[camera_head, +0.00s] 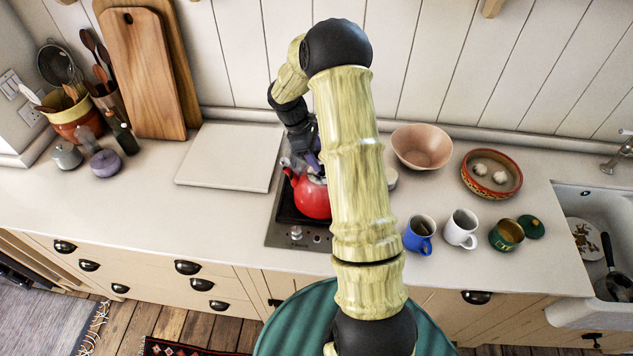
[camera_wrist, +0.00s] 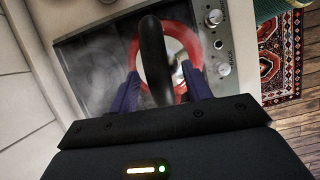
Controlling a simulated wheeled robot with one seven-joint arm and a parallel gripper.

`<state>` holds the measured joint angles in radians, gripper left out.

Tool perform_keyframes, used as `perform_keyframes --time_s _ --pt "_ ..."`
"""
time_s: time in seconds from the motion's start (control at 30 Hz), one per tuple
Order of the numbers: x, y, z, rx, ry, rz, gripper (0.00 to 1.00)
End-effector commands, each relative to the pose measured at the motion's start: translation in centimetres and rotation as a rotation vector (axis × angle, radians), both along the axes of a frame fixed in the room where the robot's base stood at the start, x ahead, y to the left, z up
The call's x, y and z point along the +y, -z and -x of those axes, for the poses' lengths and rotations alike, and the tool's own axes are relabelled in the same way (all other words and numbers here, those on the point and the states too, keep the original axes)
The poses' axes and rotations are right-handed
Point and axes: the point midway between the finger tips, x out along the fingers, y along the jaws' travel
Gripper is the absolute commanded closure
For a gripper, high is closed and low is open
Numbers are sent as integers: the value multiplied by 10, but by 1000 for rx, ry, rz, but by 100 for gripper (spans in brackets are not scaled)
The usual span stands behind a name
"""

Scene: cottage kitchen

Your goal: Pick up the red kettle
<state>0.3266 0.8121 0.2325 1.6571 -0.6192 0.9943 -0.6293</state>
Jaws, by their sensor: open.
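The red kettle (camera_head: 312,197) sits on the dark cooktop (camera_head: 285,235) in the head view, partly hidden behind my arm. In the wrist view its red body (camera_wrist: 181,30) shows as a ring around a shiny lid, with a black handle (camera_wrist: 152,50) arching over it. My gripper (camera_wrist: 160,76) is open, with one dark purple finger on each side of the handle. Whether either finger touches it, I cannot tell. In the head view my gripper (camera_head: 310,160) is just above the kettle, mostly hidden by my arm.
A white board (camera_head: 228,156) lies left of the cooktop. A blue mug (camera_head: 419,238), a white mug (camera_head: 461,230) and a green pot (camera_head: 507,236) stand to the right. A pink bowl (camera_head: 422,147) and a red dish (camera_head: 491,190) stand behind them.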

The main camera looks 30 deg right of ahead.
Motion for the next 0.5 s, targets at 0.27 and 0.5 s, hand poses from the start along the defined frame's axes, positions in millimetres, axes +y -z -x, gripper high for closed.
perform_keyframes --time_s 0.27,0.5 --pt "0 0 0 0 0 0 88" --pt "0 0 0 -1 0 1 100"
